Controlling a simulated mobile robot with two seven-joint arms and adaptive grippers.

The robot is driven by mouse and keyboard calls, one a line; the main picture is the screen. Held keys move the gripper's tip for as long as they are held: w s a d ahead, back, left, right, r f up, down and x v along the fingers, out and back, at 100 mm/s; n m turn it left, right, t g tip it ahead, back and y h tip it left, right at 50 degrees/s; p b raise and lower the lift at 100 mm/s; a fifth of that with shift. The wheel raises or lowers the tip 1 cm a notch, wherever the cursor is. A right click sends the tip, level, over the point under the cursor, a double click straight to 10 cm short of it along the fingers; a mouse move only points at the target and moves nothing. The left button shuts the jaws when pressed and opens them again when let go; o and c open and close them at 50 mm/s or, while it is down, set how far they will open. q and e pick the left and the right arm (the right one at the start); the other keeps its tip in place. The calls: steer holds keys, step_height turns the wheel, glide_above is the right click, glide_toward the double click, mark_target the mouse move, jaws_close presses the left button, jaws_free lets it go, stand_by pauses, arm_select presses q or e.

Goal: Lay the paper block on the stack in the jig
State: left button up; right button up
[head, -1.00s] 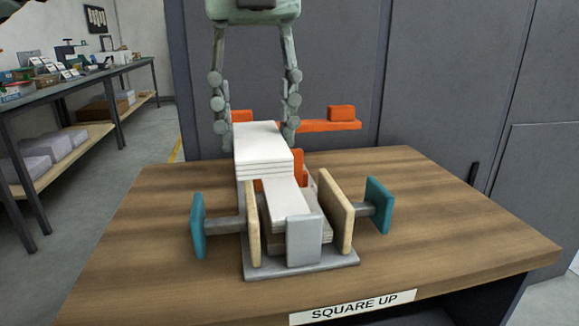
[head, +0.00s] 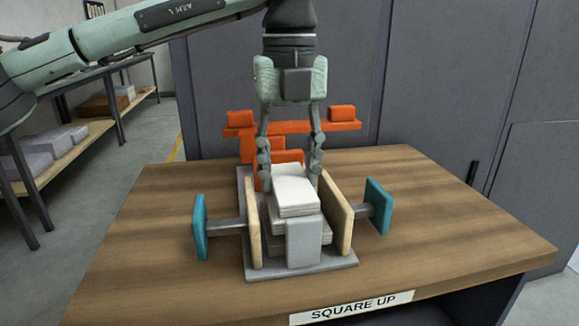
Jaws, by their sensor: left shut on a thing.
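The white paper block (head: 294,184) is between the fingers of my left gripper (head: 290,175), which is shut on it. It lies level between the two tan side plates of the jig (head: 343,220), directly over the paper stack (head: 272,238). Whether it touches the stack is hard to tell. The grey front stop (head: 303,243) hides part of the stack, and the block hides its top. My right gripper is out of view.
Teal end plates (head: 379,206) stick out on both sides of the jig. The wooden table (head: 450,215) is clear around the jig. A shelf bench (head: 60,165) stands at the left.

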mark_target(289, 177)
arm_select(q)
steer(key=shift+f, duration=0.15)
steer(key=o, duration=1.2)
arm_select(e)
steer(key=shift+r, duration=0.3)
arm_select(q)
steer(key=shift+r, duration=0.5)
step_height(289, 177, up, 11)
steer(key=shift+r+p, duration=0.2)
steer(key=shift+p, duration=0.1)
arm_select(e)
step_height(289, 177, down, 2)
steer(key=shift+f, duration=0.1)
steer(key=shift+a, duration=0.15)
